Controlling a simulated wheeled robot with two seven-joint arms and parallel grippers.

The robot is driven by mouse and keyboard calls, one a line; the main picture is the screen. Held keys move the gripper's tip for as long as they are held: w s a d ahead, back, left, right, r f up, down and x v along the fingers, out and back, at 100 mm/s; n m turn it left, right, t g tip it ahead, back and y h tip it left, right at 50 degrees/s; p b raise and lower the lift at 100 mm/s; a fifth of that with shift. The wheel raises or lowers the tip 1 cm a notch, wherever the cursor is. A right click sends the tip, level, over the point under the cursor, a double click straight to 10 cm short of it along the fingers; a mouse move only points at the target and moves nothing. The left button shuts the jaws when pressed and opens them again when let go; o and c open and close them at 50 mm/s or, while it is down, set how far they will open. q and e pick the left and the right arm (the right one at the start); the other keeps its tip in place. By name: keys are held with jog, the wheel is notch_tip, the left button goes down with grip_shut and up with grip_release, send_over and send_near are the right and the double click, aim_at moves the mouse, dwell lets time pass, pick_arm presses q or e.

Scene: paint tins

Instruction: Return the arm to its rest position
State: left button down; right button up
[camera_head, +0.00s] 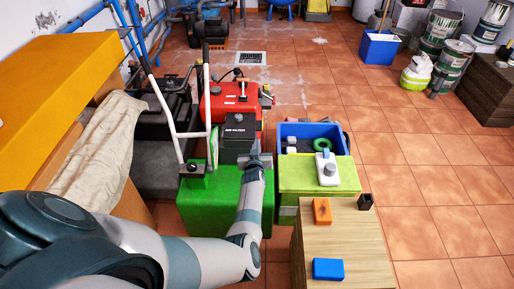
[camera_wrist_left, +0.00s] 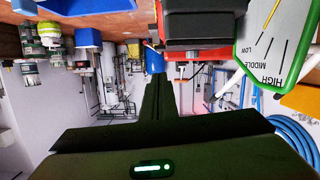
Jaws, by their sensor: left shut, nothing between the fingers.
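My left arm comes in from the lower left of the head view and bends up over the green box (camera_head: 215,213). My left gripper (camera_head: 258,160) is at the box's far right edge, beside the black box with white lettering (camera_head: 240,128). In the wrist view the left gripper (camera_wrist_left: 158,88) is dark, with its fingers together and nothing between them. A green-edged gauge panel (camera_wrist_left: 282,40) marked HIGH, MIDDLE and LOW is close to it at the upper right. My right gripper is in neither view.
A red machine (camera_head: 232,103) stands beyond the gripper. A blue bin (camera_head: 311,131) and a yellow-green box (camera_head: 312,183) are to its right. The wooden table (camera_head: 345,242) in front holds an orange block (camera_head: 322,211) and blue block (camera_head: 335,269). Tiled floor is free at right.

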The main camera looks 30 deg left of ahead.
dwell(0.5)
pick_arm(q)
jog(key=s+d+f+m+g+h, duration=0.25)
jog(key=s+d+f, duration=0.35)
jog(key=s+f, duration=0.4)
jog(key=s+d+f+m+g+h, duration=0.1)
jog(key=s+d+f+m+h, duration=0.15)
jog(key=s+d+f, duration=0.65)
jog(key=s+d+f+m+g+h, duration=0.1)
jog(key=s+d+f+m+h, duration=0.2)
jog(key=s+f, duration=0.7)
jog(key=s+d+g, duration=0.1)
jog(key=s+d, duration=0.1)
jog(key=s, duration=0.4)
jog(key=s+d+f+m, duration=0.1)
jog(key=s+d, duration=0.2)
jog(key=s, duration=0.3)
jog(key=s+d+g, duration=0.1)
jog(key=s+d, duration=0.2)
jog(key=s, duration=0.3)
jog(key=shift+s+f+g+h, duration=0.25)
jog(key=shift+s+g+h, duration=0.1)
jog(key=shift+h, duration=0.05)
jog(key=shift+s+d, duration=0.1)
